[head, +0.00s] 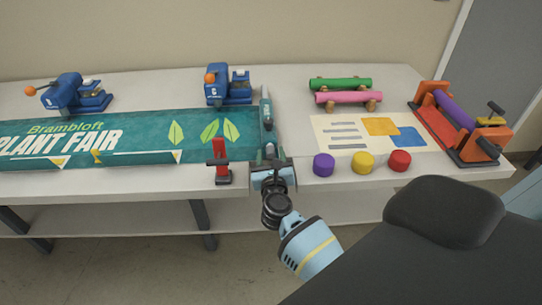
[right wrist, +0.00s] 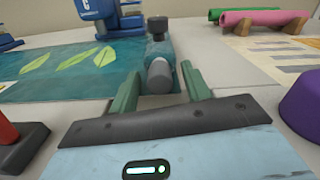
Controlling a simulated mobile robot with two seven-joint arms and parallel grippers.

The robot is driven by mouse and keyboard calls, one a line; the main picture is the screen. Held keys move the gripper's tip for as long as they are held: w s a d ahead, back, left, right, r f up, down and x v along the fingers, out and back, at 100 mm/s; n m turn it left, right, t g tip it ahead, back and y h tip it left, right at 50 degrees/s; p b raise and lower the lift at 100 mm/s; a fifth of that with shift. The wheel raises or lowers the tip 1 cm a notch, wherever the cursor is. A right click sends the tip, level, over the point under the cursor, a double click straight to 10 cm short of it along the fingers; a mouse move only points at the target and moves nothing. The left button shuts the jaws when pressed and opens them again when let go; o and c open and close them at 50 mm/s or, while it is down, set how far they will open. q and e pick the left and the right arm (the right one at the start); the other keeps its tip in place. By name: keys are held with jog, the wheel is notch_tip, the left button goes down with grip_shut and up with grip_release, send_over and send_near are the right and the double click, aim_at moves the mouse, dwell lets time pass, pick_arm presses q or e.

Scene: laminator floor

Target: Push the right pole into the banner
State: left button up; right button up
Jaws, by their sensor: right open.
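The teal banner (head: 140,134) lies flat on the table, printed "Brambloft Plant Fair" with leaves, and its left part runs out of the head view. It also shows in the right wrist view (right wrist: 50,72). At its right edge is the grey right pole (right wrist: 160,76), its near end poking out of a teal sleeve; how far it reaches inside is hidden. My right gripper (head: 270,162) is at the table's front edge, below the banner's right end. Its green fingers (right wrist: 160,90) are open, one on each side of the pole's near end; I cannot tell contact. My left gripper is not in view.
A red clamp (head: 221,158) stands just left of my right gripper. Purple (head: 323,164), yellow (head: 362,163) and red (head: 399,161) cylinders stand to its right. Two blue devices (head: 229,87) are behind the banner. Green and pink rolls (head: 341,97) and an orange roller machine (head: 461,122) are farther right.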

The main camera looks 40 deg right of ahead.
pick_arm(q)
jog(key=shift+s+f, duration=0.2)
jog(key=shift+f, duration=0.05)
pick_arm(e)
jog(key=v, duration=0.7)
jog(key=shift+s+a, duration=0.2)
jog(key=shift+s, duration=0.15)
jog(key=s+a+f+n+t+y+p, duration=0.1)
jog(key=s+a+f+n+y, duration=0.35)
jog(key=n, duration=0.85)
jog(key=s+a+f+n+y+p, duration=0.1)
jog(key=s+a+f+n+y, duration=0.1)
jog(key=s+a+n+y, duration=0.7)
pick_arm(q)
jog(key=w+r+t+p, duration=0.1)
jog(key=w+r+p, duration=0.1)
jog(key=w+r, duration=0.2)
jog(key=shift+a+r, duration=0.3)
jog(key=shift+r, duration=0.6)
pick_arm(e)
jog(key=s+d+f+n+g+h, duration=0.1)
jog(key=s+f+n+g, duration=0.2)
jog(key=s+n, duration=0.7)
jog(key=s+f+n+g+h, duration=0.1)
jog(key=s+f+n+g, duration=0.3)
jog(key=s+n, duration=0.6)
notch_tip(320, 180, down, 3)
jog(key=shift+d+r+n, duration=0.25)
jog(key=shift+d+n, duration=0.05)
jog(key=shift+d, duration=0.05)
